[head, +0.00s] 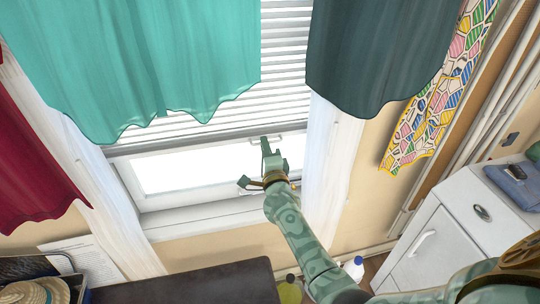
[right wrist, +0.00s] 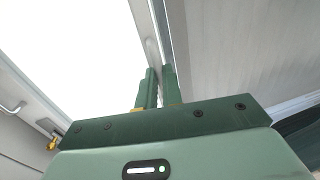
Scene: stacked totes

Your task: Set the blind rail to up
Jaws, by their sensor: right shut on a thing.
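The blind rail (head: 190,141) is the grey bar along the bottom of the white slatted blind (head: 285,60). It hangs part way down the window, with bright glass showing below it. My right gripper (head: 266,146) is at the right part of the rail, reaching up from below. In the right wrist view the two green fingers (right wrist: 160,72) are close together on the rail (right wrist: 152,28), shut on its edge. The fingers hide the exact contact. My left gripper is not in view.
A teal cloth (head: 150,60) and a dark cloth (head: 375,50) hang in front of the blind's upper part. White curtains (head: 335,160) flank the window. A white cabinet (head: 450,220) stands at right, and a dark surface (head: 200,285) lies below the window.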

